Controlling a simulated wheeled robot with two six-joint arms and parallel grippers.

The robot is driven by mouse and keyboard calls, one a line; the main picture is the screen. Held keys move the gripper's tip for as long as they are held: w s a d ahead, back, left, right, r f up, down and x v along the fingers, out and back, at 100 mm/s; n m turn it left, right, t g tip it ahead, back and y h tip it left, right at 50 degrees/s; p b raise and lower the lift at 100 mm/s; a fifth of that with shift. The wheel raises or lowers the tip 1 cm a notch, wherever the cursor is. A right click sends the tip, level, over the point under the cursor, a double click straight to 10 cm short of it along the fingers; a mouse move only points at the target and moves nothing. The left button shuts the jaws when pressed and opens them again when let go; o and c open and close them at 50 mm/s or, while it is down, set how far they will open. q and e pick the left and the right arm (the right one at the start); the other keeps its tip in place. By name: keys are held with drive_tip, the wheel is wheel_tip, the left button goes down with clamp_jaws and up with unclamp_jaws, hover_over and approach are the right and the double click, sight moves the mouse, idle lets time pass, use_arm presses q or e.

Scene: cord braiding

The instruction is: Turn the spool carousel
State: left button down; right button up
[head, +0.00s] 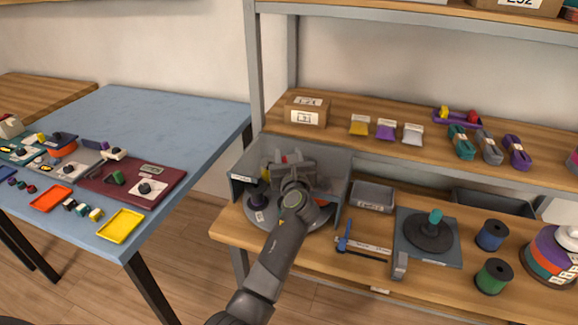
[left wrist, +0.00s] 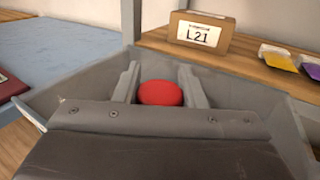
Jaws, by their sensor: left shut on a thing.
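The spool carousel (head: 262,217) is a round grey turntable on the lower shelf, standing within grey walls. A dark spool (head: 257,196) stands on its left side, with something yellow behind it. My left gripper (head: 287,160) reaches over the carousel and is shut on a red round-topped piece (left wrist: 160,93). In the left wrist view the red piece sits between the two fingers. My arm and gripper hide the carousel's middle and much of what stands on it. I cannot tell how the red piece joins the carousel. My right gripper is not in view.
Grey walls (head: 335,180) close in the carousel at the back and sides. A box marked L21 (head: 306,111) stands on the shelf above. To the right are a grey bin (head: 373,197), a blue-handled tool (head: 345,238), a dark disc stand (head: 429,235) and blue (head: 491,236) and green spools (head: 494,277).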

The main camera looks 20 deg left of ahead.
use_arm(q)
drive_tip(key=shift+f+n+g+y, duration=0.1)
drive_tip(key=shift+n+g+y, duration=0.25)
drive_tip(key=shift+y, duration=0.25)
drive_tip(key=shift+a, duration=0.1)
drive_tip(key=c, duration=0.9)
unclamp_jaws()
